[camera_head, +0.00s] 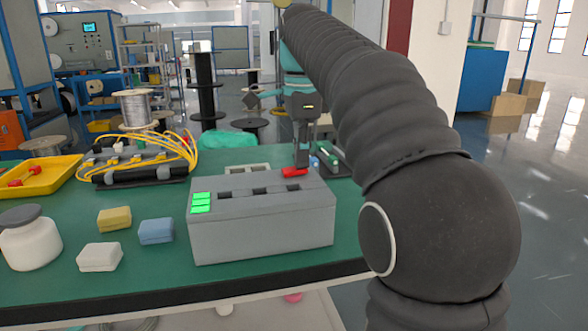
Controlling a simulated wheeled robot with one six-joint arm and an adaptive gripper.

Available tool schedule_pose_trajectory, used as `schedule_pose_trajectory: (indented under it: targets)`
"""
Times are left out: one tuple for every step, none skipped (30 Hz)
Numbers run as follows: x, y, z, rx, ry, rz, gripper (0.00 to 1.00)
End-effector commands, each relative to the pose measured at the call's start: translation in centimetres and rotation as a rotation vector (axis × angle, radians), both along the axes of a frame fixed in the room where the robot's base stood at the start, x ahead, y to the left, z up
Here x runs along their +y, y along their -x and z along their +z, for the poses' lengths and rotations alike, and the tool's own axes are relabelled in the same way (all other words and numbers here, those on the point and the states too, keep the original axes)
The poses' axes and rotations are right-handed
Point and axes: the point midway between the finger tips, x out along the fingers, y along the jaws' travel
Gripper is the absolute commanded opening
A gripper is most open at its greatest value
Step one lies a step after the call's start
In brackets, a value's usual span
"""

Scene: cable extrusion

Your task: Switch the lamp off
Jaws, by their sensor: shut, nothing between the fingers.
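A grey control box (265,225) stands on the green table. A lamp of stacked bright green panels (201,203) glows at the left end of its top. A row of dark slots runs along the top. A red piece (294,172), which looks like a switch handle, shows at the back right of the box top. My gripper (302,165) points down right behind or above this red piece, with its fingers shut and nothing between them. I cannot tell whether it touches the red piece. The fingertips are small and partly hidden.
On the green table (150,270) are a white jar (30,240), yellow (114,219), white (99,257) and blue (156,231) blocks, a yellow tray (50,177) and a rack with yellow cables (140,160). My arm covers the right side. The table front is clear.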

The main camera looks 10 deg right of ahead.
Motion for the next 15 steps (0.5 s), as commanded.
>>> schedule_pose_trajectory:
  targets:
    - [0.01, 0.01, -0.12, 0.000, 0.000, 0.000, 0.00]
    - [0.01, 0.01, -0.17, 0.000, 0.000, 0.000, 0.00]
    - [0.01, 0.01, -0.22, 0.001, 0.000, 0.000, 0.00]
    - [0.01, 0.01, -0.26, 0.001, 0.000, 0.000, 0.00]
    - [0.01, 0.01, -0.30, 0.001, 0.000, 0.000, 0.00]
    - [0.01, 0.01, -0.35, 0.001, 0.000, 0.000, 0.00]
    - [0.01, 0.01, -0.39, 0.001, 0.000, 0.000, 0.00]
    - [0.01, 0.01, -0.44, 0.001, 0.000, 0.000, 0.00]
    - [0.01, 0.01, -0.50, 0.001, 0.000, 0.000, 0.00]
    - [0.01, 0.01, -0.44, 0.002, 0.000, 0.000, 0.00]
    - [0.02, 0.01, -0.40, 0.002, 0.000, 0.000, 0.00]
    - [0.03, 0.01, -0.29, 0.002, 0.000, 0.001, 0.00]
    - [0.03, 0.01, -0.14, 0.003, 0.000, 0.001, 0.00]
    - [0.04, 0.01, 0.05, 0.003, 0.000, 0.001, 0.00]
    - [0.04, 0.02, 0.34, 0.003, 0.000, 0.001, 0.00]
